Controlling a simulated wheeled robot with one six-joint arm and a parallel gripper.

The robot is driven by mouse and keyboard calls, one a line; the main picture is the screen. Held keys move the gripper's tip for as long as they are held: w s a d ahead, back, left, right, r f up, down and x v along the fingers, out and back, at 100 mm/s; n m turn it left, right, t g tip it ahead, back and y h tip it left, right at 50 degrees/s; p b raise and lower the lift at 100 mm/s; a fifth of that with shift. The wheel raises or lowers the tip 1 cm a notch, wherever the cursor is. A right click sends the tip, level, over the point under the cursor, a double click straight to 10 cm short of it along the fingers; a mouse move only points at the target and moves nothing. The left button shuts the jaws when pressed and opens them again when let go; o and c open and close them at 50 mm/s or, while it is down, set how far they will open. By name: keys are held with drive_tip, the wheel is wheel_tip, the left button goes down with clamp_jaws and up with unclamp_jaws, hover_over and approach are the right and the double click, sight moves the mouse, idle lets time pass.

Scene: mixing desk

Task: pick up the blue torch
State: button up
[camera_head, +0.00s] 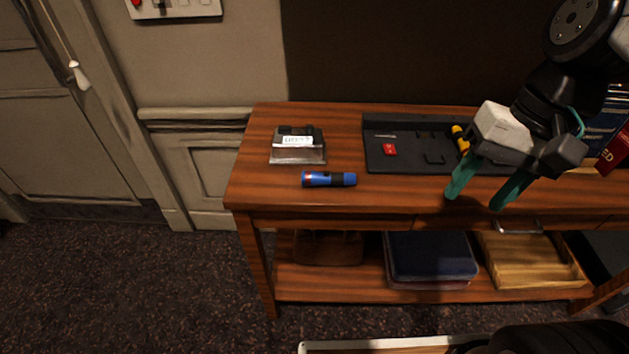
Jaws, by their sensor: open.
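The blue torch (318,179) lies on its side near the front edge of the wooden desk (270,198), left of the middle of the picture. It has a blue body with a black band and a red mark at its left end. My gripper (480,199) is at the right, over the front of the desk, with its two green fingers apart and nothing between them. It is well to the right of the torch and not touching it.
A black tray (402,163) with a red item (390,150) and a yellow tool (460,139) lies behind. A clear-fronted box (298,145) stands behind the torch. Books (612,125) stand at the right. A lower shelf holds folded cloth (430,256) and a wooden tray (530,281).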

drive_tip(key=w+a+f+m+g+y, duration=0.1)
drive_tip(key=w+a+f+m+y, duration=0.25)
drive_tip(key=w, duration=0.25)
drive_tip(key=w+a+f+m+g+y, duration=0.1)
drive_tip(key=w+a+f+m+y, duration=0.25)
drive_tip(key=w, duration=0.25)
drive_tip(key=m+t+y, duration=0.3)
drive_tip(key=m+y, duration=0.1)
drive_tip(key=m, duration=0.5)
approach(339, 174)
drive_tip(key=x, duration=0.3)
drive_tip(key=shift+a+f, duration=0.2)
drive_tip(key=shift+a, duration=0.15)
drive_tip(key=x, duration=0.7)
drive_tip(key=shift+a+f, duration=0.1)
drive_tip(key=shift+a, duration=0.2)
clamp_jaws()
